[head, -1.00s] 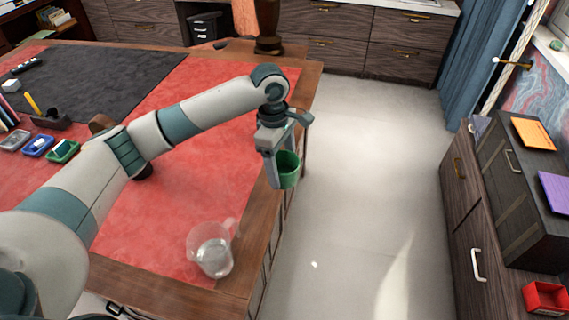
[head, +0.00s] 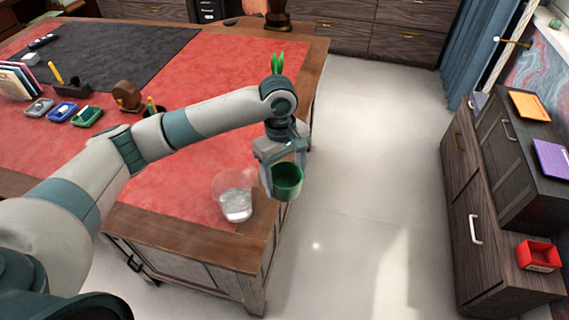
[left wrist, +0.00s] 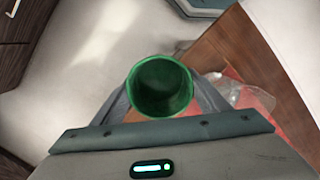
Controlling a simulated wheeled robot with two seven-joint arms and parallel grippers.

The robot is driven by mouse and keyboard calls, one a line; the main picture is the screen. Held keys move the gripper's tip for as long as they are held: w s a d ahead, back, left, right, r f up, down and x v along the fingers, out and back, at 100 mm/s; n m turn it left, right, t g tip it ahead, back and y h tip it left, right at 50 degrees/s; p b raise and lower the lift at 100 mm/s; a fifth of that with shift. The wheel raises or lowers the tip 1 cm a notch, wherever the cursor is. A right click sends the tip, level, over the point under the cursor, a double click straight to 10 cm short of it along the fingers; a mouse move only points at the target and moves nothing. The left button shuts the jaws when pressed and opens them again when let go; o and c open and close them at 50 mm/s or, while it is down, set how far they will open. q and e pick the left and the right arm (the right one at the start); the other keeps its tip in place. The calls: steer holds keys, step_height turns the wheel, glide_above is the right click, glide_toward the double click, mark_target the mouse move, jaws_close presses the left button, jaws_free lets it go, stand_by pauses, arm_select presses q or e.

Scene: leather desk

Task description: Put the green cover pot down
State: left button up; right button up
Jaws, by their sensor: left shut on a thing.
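The green cover pot (head: 288,183) is held in my left gripper (head: 280,168) at the right edge of the desk in the head view. It looks empty and upright, its dark opening facing up. In the left wrist view the pot (left wrist: 160,87) sits between the two fingers of my left gripper (left wrist: 163,100), which are shut on it. The wrist view shows pale floor to its left and the desk's wooden edge to its right. How high the pot is above the desk top is hard to tell. My right gripper is not in view.
A clear glass jug (head: 236,198) stands on the desk (head: 190,245) close to the left of the pot; it also shows in the wrist view (left wrist: 250,98). Green leaf tips (head: 277,64) show behind my arm. Small trays (head: 88,117) lie farther left. A red box (head: 538,255) sits on the right cabinet.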

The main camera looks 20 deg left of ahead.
arm_select(q)
steer(key=s+d+f+m, duration=0.2)
steer(key=s+f+m, duration=0.2)
steer(key=s+m, duration=0.5)
steer(key=shift+m+g+y, duration=0.3)
steer(key=shift+m+y, duration=0.2)
steer(key=shift+m, duration=0.4)
steer(key=s+a, duration=0.2)
steer(key=s+a+f, duration=0.1)
steer(key=s+a, duration=0.2)
steer(key=shift+a+f, duration=0.15)
steer(key=shift+f, duration=0.05)
steer(key=shift+a, duration=0.6)
steer(key=shift+w+d, duration=0.1)
steer(key=shift+d, duration=0.05)
